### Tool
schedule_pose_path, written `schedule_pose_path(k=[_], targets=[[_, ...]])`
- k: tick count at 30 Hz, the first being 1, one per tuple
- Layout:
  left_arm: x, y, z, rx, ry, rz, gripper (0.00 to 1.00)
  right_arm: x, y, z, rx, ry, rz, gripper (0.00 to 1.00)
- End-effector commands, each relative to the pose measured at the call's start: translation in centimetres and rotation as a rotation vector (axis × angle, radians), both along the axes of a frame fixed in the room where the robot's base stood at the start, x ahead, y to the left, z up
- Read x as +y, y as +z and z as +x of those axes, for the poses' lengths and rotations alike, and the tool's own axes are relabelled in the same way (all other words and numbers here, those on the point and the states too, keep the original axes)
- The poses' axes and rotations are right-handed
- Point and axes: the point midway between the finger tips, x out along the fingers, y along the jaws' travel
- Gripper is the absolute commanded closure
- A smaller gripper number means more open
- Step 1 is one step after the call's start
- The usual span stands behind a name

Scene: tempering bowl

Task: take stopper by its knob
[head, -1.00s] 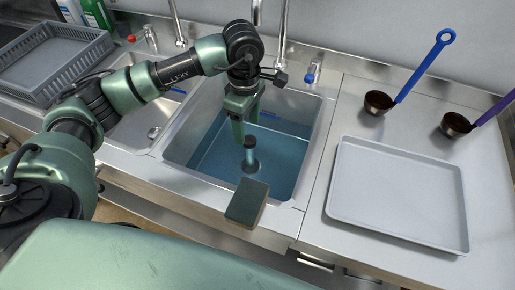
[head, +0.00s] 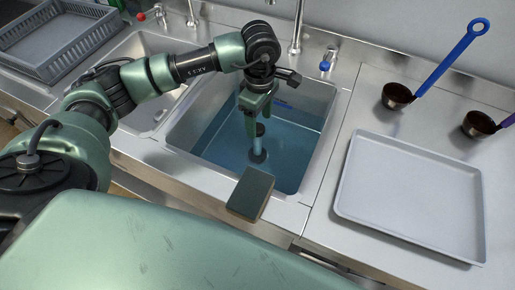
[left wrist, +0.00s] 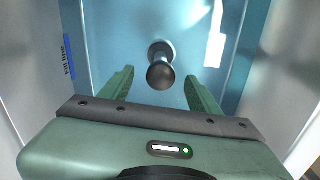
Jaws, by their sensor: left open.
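The stopper (head: 259,143) stands upright in the blue water of the sink basin (head: 192,140), with a dark round knob on top of a shaft. In the left wrist view its knob (left wrist: 160,76) sits in line with the gap between the fingers, and a wider dark part shows behind it. My left gripper (head: 259,122) is open and empty, pointing down over the basin beside the knob. Its fingers, seen in the left wrist view (left wrist: 159,82), lie left and right of the knob. Whether they touch it cannot be told. My right gripper is not in view.
A dark green block (head: 250,193) rests at the sink's front edge. A grey tray (head: 410,195) lies on the counter at right, with two dark cups (head: 397,96) with long handles behind it. A grey rack (head: 60,42) stands at far left. Taps line the back.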

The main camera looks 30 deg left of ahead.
Motion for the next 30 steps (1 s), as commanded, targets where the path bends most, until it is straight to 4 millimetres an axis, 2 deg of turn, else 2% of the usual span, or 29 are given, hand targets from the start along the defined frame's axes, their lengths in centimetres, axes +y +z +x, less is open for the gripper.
schedule_pose_path(k=[5,9,18,20,25,30], targets=[[0.4,-2.5,-0.4,0.007,0.001,0.000,0.38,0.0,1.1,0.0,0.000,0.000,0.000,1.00],[0.4,-4.3,-0.3,0.003,0.001,-0.001,0.38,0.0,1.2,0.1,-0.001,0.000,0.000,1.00],[0.4,-4.9,-0.2,0.000,0.000,0.000,0.38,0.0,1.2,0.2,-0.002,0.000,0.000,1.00],[0.4,-4.9,-0.2,0.000,0.000,0.000,0.52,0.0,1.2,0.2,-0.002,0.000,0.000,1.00],[0.4,-4.9,-0.2,0.000,0.000,0.000,0.99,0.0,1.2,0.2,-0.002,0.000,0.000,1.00],[0.4,-4.9,-0.2,0.000,0.000,0.000,1.00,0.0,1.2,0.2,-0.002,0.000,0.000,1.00]])
